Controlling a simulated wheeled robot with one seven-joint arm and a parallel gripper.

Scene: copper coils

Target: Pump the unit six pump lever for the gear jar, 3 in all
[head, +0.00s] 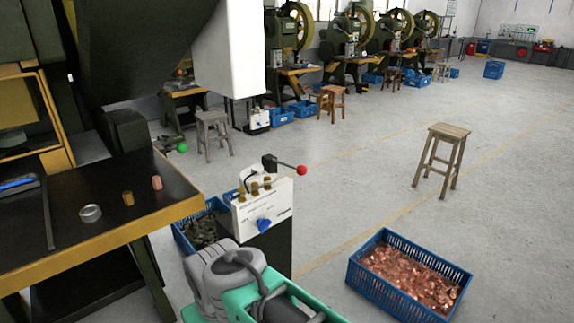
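A white control box (262,207) stands on a dark pedestal near the middle, with several brass-coloured fittings and a blue knob on its face. A lever with a red ball (302,170) sticks out to the right from its dark mount (270,163). A second lever end with a green ball (182,148) shows farther back left. The lettering is too small to read, so I cannot tell which is unit six. I cannot make out a gear jar. I see no gripper fingers.
A blue crate of copper pieces (378,238) and a wooden stool (431,165) stand right on open floor. The dark bench (75,240) at left holds a silver ring (90,213) and small cylinders (128,198). A grey-and-teal assembly (240,284) fills the bottom.

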